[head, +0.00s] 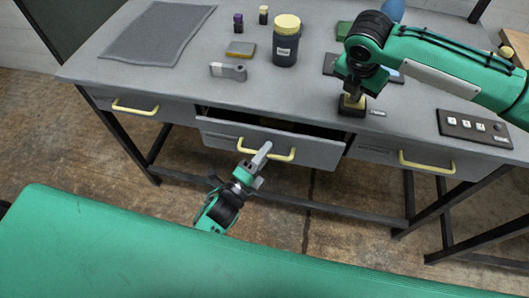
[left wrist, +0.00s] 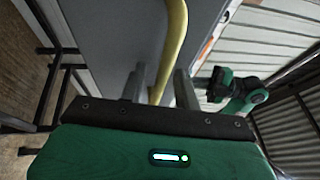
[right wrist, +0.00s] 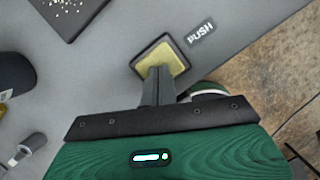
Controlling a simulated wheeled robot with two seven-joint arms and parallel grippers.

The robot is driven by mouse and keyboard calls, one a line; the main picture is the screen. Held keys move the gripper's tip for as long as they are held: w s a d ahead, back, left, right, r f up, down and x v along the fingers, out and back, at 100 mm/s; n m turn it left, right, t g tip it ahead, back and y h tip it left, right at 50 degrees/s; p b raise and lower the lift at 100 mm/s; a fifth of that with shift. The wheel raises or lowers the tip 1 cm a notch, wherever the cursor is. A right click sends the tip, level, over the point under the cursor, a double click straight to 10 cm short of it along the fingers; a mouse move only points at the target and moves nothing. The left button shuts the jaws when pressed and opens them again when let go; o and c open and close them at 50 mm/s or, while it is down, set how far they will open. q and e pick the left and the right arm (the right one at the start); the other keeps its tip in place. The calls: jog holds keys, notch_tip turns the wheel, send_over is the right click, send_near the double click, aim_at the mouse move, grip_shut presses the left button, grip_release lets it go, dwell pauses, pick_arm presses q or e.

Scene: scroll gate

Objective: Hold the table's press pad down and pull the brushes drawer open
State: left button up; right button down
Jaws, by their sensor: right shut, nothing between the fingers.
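The middle drawer (head: 290,146) under the table stands partly open, its dark inside showing behind the front. My left gripper (head: 262,155) is at its yellow handle (head: 284,157). In the left wrist view the fingers (left wrist: 160,90) are on either side of the handle bar (left wrist: 174,40), close against it. The press pad (right wrist: 168,58) is a yellow square in a dark frame, with a PUSH label beside it. My right gripper (head: 354,92) is shut and empty, pointing down with its fingertips on the pad, as far as I can tell. The fingertips hide part of it.
A left drawer with a yellow handle (head: 135,107) and a right one with a handle (head: 427,163) are shut. On the table are a grey mat (head: 160,33), a dark jar with yellow lid (head: 286,45), small bottles, and a button panel (head: 474,127).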

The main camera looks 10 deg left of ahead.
pick_arm(q)
jog(key=v, duration=1.2)
pick_arm(e)
jog(key=shift+s+f, duration=0.1)
